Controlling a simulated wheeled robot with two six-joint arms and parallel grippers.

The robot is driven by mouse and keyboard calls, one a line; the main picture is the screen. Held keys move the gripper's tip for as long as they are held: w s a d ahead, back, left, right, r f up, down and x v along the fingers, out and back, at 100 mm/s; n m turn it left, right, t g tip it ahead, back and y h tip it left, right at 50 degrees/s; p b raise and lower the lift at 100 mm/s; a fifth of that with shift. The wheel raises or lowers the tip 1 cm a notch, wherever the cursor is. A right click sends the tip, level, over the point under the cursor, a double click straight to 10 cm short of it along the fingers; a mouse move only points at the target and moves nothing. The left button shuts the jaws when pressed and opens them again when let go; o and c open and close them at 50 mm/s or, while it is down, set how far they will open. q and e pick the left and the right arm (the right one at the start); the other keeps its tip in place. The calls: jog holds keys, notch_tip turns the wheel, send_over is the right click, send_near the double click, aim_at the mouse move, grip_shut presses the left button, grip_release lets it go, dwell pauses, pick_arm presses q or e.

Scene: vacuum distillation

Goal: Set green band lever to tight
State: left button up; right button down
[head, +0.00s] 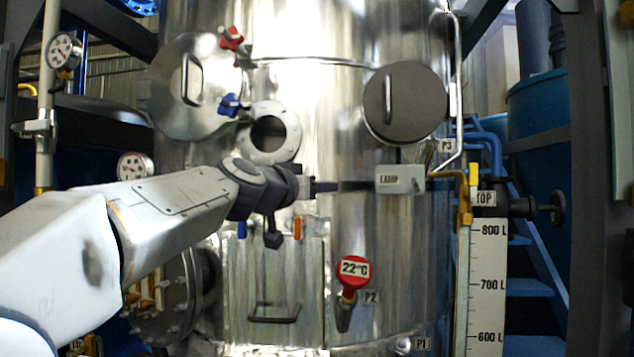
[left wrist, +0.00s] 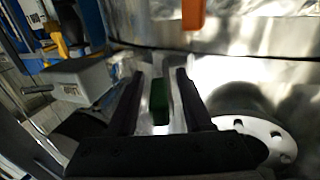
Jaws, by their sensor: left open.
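A green-banded lever (left wrist: 159,100) shows in the left wrist view, between the two dark fingers of my left gripper (left wrist: 160,75). The fingers are apart, one on each side of the green part, with a gap visible. I cannot tell whether either touches it. In the head view my left gripper (head: 318,187) is in front of the steel vessel, below the round open port and left of the lamp box. The green band is hidden there behind my wrist. My right gripper is not in view.
An orange lever (head: 297,228) and a blue lever (head: 242,229) hang below my wrist. The lamp box (head: 402,180) is to the right. The flanged port (head: 283,151) is just above. A red 22°C gauge (head: 353,270) sits lower right.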

pick_arm(q)
grip_shut()
jog(key=shift+d+f, duration=0.1)
dwell(1.3)
